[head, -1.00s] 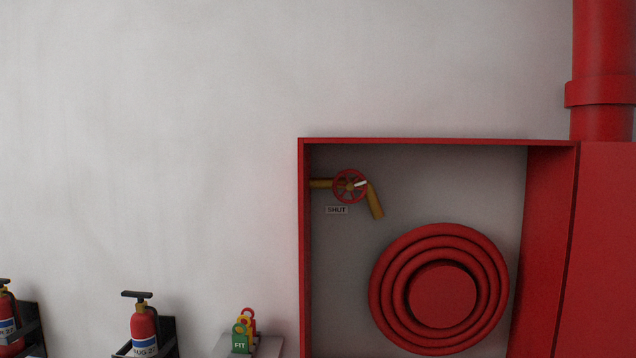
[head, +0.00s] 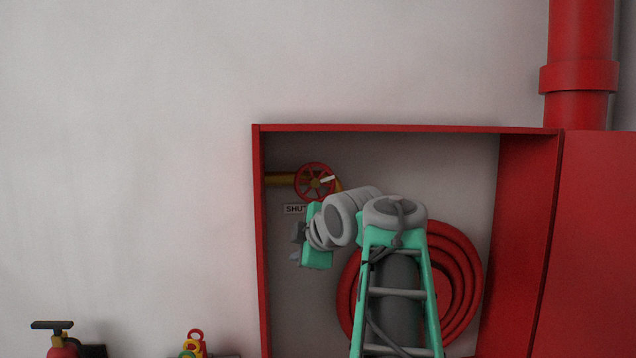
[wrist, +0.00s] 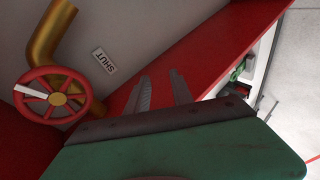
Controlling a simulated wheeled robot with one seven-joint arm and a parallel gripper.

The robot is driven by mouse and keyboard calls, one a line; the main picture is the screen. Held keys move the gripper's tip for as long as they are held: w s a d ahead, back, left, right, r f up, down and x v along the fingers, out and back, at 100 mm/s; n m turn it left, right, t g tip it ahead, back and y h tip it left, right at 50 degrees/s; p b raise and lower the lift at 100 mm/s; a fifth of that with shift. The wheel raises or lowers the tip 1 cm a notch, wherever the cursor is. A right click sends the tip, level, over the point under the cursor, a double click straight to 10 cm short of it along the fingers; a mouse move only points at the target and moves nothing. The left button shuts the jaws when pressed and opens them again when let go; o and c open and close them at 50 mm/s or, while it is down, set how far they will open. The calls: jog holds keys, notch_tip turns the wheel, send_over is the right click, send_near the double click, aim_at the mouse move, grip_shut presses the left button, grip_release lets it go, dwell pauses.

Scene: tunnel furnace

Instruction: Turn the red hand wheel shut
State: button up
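The red hand wheel (head: 315,182) sits on a brass pipe (head: 281,180) in the upper left of the open red cabinet. It has spokes, a brass hub and one white mark, which points right in the head view. In the wrist view the wheel (wrist: 52,97) is at the left, with a SHUT label (wrist: 104,60) near it. My gripper (head: 298,240) is below and slightly left of the wheel in the head view. In the wrist view my gripper's two fingers (wrist: 160,80) are apart with nothing between them, clear of the wheel.
The red cabinet frame (head: 258,250) stands close to the left of my gripper. A coiled red hose (head: 462,270) is behind my arm. A fire extinguisher (head: 62,345) and coloured tags (head: 194,343) are at the lower left. A red pipe (head: 580,80) rises at the right.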

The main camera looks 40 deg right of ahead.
aim_at(317, 182)
jog(key=s+d+r+n+t+h, duration=0.1)
jog(key=s+d+r+n, duration=0.15)
jog(key=r+n, duration=0.4)
jog(key=s+d+r+n+t, duration=0.25)
jog(key=r+n, duration=0.25)
jog(key=r, duration=0.3)
jog(key=shift+g, duration=0.35)
jog(key=p+x, duration=0.1)
jog(key=x, duration=0.7)
jog(key=shift+s+d+p, duration=0.1)
jog(key=shift+p, duration=0.3)
grip_shut()
